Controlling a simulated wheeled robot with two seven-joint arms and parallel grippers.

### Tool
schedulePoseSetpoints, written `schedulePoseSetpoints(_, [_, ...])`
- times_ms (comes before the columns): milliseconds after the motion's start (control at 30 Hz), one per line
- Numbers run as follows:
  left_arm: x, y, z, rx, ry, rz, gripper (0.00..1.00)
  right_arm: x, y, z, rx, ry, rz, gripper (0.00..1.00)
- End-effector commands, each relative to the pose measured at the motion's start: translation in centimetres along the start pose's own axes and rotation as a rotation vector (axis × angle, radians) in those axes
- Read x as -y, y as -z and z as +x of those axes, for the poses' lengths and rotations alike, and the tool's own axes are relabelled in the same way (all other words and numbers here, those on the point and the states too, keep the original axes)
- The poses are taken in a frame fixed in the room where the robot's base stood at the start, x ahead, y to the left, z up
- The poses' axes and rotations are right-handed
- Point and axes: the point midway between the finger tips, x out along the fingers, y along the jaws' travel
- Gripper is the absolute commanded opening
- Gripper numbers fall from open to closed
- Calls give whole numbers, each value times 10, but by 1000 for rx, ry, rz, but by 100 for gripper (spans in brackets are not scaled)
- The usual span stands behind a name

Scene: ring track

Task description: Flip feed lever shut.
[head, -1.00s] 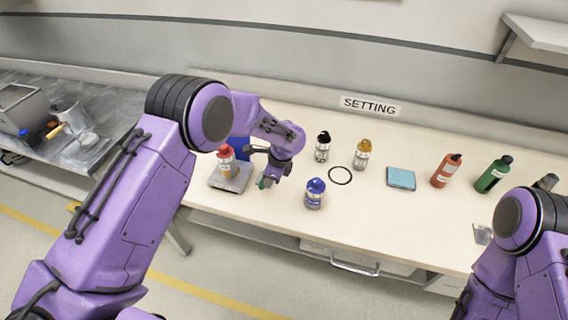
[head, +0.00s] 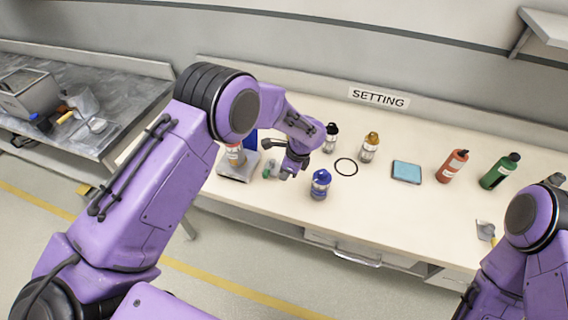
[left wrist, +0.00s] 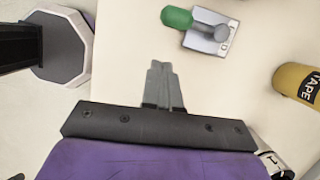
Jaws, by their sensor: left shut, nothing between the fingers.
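The feed lever has a green grip and a grey arm on a small pale plate with lettering. In the left wrist view the green grip (left wrist: 177,17) points left from the pivot on the plate (left wrist: 208,42), ahead of my fingertips. In the head view a bit of green (head: 269,167) shows beside my left gripper (head: 284,175), which is low over the table's front left part. In the wrist view my left fingers (left wrist: 162,82) are together and empty, apart from the lever. My right gripper is out of view.
A grey pad (head: 238,172) with a bottle stands left of my left gripper; a blue-capped bottle (head: 320,185) is at its right. A yellow cylinder marked TAPE (left wrist: 300,84) lies at the wrist view's right. A black ring (head: 346,167) and several bottles stand farther right.

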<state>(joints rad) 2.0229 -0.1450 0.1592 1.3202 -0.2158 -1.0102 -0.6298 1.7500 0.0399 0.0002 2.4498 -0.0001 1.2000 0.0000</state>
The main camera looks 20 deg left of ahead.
Motion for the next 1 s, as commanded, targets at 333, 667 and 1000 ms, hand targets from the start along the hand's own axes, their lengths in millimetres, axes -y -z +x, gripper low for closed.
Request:
schedulePoseSetpoints(333, [-2, 1, -77, -3, 2, -6, 0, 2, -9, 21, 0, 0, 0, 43])
schedulePoseSetpoints(667, [-4, 0, -102, -1, -1, -5, 0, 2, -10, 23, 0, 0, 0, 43])
schedulePoseSetpoints(1000, [-4, 0, -102, -1, -1, -5, 0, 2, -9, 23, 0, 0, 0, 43])
